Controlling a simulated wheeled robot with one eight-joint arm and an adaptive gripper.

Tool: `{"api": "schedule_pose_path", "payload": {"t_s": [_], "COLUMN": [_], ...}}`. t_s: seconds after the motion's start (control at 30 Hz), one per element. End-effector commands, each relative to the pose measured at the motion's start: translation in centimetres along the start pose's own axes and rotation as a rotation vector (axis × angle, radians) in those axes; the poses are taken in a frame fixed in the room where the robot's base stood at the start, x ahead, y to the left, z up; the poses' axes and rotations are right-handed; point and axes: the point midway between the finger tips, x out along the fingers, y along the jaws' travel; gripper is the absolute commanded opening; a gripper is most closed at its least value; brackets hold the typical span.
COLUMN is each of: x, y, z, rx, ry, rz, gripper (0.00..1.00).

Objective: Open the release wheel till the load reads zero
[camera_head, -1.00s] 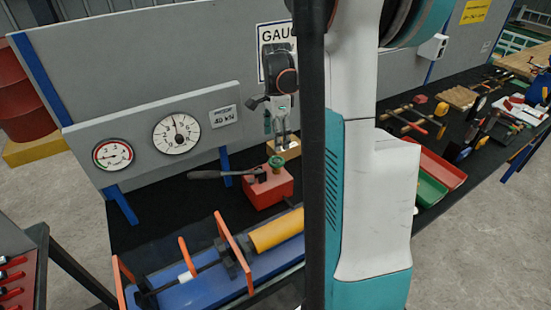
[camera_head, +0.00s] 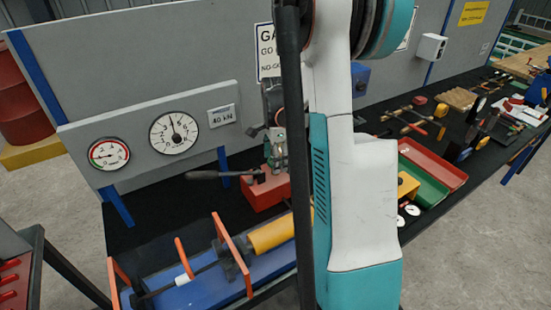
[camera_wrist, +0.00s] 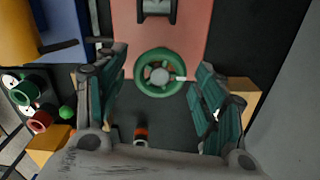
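The release wheel (camera_wrist: 147,84) is a small green ring with a grey hub on the red block (camera_wrist: 185,35). My gripper (camera_wrist: 160,68) is open above it in the wrist view, one finger on each side, with gaps between the fingers and the wheel. In the head view my gripper (camera_head: 275,160) is just over the red block (camera_head: 264,194) and largely hides the wheel. The large white dial (camera_head: 174,133) has its needle pointing almost straight up, off zero. The smaller dial (camera_head: 109,154) has a red and green rim; its value is too small to read.
A dark lever (camera_head: 205,175) sticks out left from the red block. In front lies a blue rig (camera_head: 205,287) with orange plates (camera_head: 232,250) and a yellow cylinder (camera_head: 270,235). Red and green trays (camera_head: 435,165) stand right of my arm. A grey panel rises behind.

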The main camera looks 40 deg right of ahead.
Motion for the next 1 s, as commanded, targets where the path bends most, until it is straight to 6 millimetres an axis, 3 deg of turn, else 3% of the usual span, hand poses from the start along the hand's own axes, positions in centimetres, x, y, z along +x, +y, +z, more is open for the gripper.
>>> {"api": "schedule_pose_path", "payload": {"t_s": [0.03, 0.13, 0.57, 1.0], "x": [-0.01, -0.01, 0.02, 0.05], "y": [0.00, 0.00, 0.00, -0.01], "z": [0.00, 0.00, 0.00, 0.01], "rx": [0.000, 0.000, -0.054, -0.393], "ry": [0.000, 0.000, 0.000, 0.000], "rz": [0.000, 0.000, 0.000, 0.000], "gripper": [0.45, 0.23, 0.23, 0.23]}}
